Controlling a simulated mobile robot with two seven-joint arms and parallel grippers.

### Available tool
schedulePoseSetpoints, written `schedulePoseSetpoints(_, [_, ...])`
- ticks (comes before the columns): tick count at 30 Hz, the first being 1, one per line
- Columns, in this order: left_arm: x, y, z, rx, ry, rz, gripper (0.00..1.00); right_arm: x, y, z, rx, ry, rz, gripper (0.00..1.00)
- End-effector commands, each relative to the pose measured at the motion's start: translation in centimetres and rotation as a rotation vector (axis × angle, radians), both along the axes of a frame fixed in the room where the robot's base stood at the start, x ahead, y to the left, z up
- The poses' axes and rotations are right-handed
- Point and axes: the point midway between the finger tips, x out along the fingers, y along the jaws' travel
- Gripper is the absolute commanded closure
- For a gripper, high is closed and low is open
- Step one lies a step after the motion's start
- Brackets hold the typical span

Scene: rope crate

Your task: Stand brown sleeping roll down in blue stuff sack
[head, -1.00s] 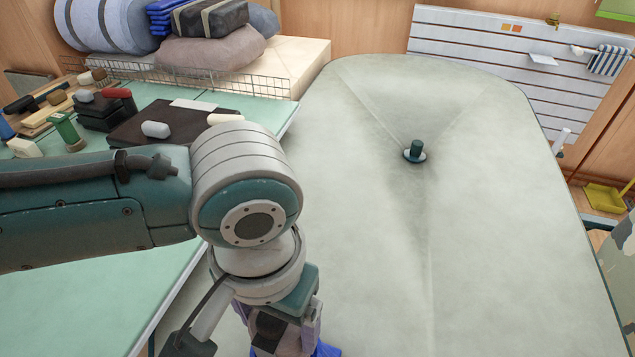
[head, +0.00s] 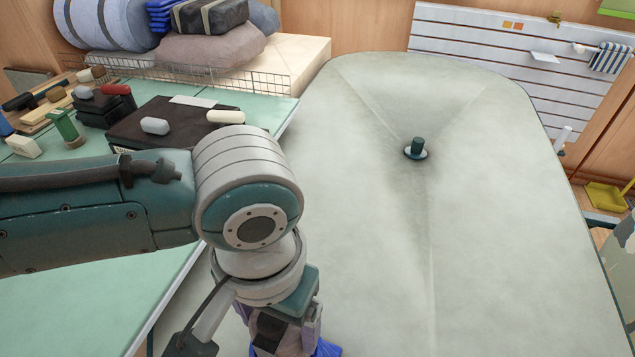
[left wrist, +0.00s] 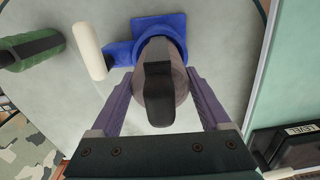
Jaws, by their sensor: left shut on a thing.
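The brown sleeping roll (left wrist: 181,88) is a mauve-brown cylinder with a dark strap over its near end, seen end-on in the left wrist view. My left gripper (left wrist: 161,80) has its purple fingers on either side of the roll and is shut on it. The blue stuff sack (left wrist: 158,22) is beyond the roll's far end, with blue fabric around it. The roll hides the sack's mouth, so I cannot tell how deep the roll sits. In the head view the left gripper (head: 287,335) and a bit of blue sack (head: 326,349) show at the bottom edge. My right gripper is out of view.
A cream cylinder (left wrist: 90,50) and a green roll (left wrist: 32,48) lie left of the sack in the left wrist view. A green table (head: 60,310) with several items stands left.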

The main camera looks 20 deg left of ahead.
Motion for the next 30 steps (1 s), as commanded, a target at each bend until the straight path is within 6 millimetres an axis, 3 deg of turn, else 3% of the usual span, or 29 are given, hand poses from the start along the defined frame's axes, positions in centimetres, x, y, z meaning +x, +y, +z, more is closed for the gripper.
schedulePoseSetpoints(30, [0.0, 0.0, -1.2, -0.001, -0.001, 0.000, 0.98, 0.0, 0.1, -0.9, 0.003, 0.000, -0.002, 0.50])
